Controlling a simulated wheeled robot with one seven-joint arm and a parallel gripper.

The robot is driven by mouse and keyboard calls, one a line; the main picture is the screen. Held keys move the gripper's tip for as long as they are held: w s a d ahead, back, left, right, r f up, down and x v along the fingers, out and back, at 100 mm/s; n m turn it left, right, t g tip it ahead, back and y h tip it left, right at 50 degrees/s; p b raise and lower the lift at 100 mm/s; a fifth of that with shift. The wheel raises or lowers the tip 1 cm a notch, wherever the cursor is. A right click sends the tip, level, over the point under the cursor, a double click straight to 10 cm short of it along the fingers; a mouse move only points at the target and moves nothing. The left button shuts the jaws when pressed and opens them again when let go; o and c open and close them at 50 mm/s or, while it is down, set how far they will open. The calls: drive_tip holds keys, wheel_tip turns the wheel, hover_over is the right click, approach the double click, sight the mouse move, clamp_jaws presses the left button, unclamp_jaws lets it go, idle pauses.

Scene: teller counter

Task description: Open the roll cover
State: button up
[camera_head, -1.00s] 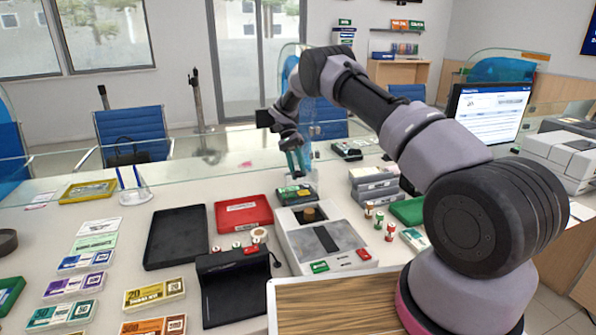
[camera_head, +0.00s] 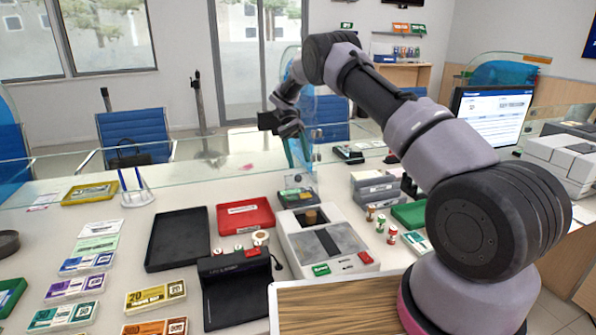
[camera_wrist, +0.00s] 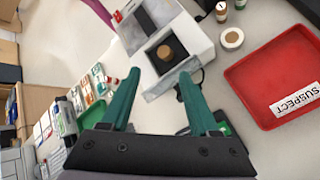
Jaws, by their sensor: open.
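The pale grey machine (camera_head: 348,240) stands on the counter in front of me, with a dark panel and green and red keys at its front. Its far end has a dark square recess with a brown round piece (camera_head: 311,217) in it; I cannot tell which part is the roll cover. In the wrist view the brown piece (camera_wrist: 165,52) shows just beyond the fingertips, between them in the picture. My gripper (camera_head: 299,162) is above and behind the machine. Its teal fingers are spread and empty in the wrist view (camera_wrist: 159,76).
A red tray (camera_head: 245,216) and a black tray (camera_head: 178,240) lie left of the machine. A small dark device (camera_head: 297,198) sits behind it. Several small rolls (camera_head: 391,234) and a grey stack (camera_head: 374,187) stand to the right. A glass screen crosses behind.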

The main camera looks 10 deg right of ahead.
sight(301, 189)
drive_tip(key=shift+r, duration=1.85)
drive_tip(key=c, duration=0.6)
drive_tip(key=shift+w+d+n, duration=0.1)
drive_tip(key=shift+n, duration=0.3)
clamp_jaws()
drive_tip(key=w+a+f+n+t+y, duration=0.2)
drive_tip(key=w+n+t, duration=0.5)
drive_tip(key=n+t, duration=0.15)
drive_tip(key=s+f, duration=0.4)
drive_tip(key=f, duration=0.4)
drive_tip(key=shift+s+d+f, duration=0.15)
drive_tip(key=shift+d, duration=0.3)
